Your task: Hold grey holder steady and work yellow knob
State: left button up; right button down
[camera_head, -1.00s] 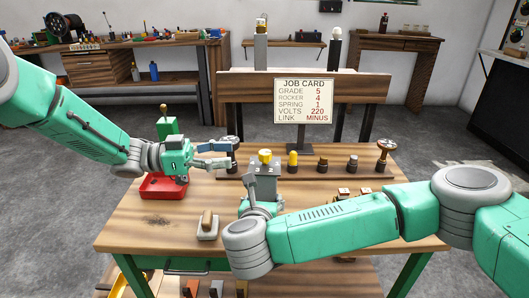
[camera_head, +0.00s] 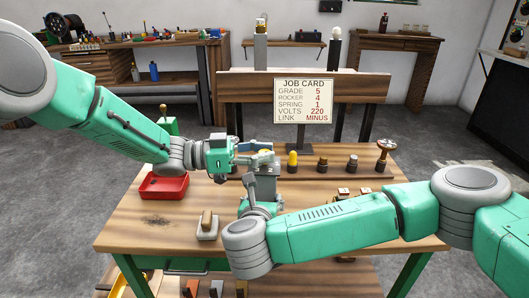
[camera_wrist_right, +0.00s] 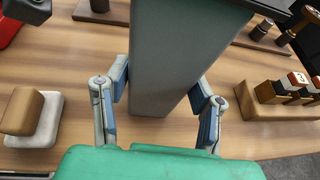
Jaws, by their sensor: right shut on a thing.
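The grey holder (camera_head: 264,186) stands upright on the wooden table. The yellow knob (camera_head: 265,153) on its top is largely covered by my left gripper (camera_head: 259,154). The left fingers reach in from the left at knob height; whether they press on it is unclear. My right gripper (camera_wrist_right: 160,85) is shut on the grey holder, which also shows in the right wrist view (camera_wrist_right: 175,60), with one finger on each side. In the head view the right arm hides most of the right gripper.
A red tray (camera_head: 164,187) lies at the left. A block on a pale base (camera_head: 207,228) is at the front. The job card (camera_head: 303,101) stands at the back.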

pick_arm(q)
grip_shut()
pick_arm(e)
jog(key=shift+f, duration=0.1)
pick_arm(q)
jog(key=shift+n+t, duration=0.8)
jog(key=shift+t, duration=0.4)
pick_arm(e)
jog(key=shift+d, duration=0.1)
pick_arm(q)
jog(key=shift+w, duration=0.1)
jog(key=o, duration=1)
grip_release()
jog(key=v, duration=1.2)
jog(key=shift+r, duration=0.2)
jog(key=shift+a, duration=0.1)
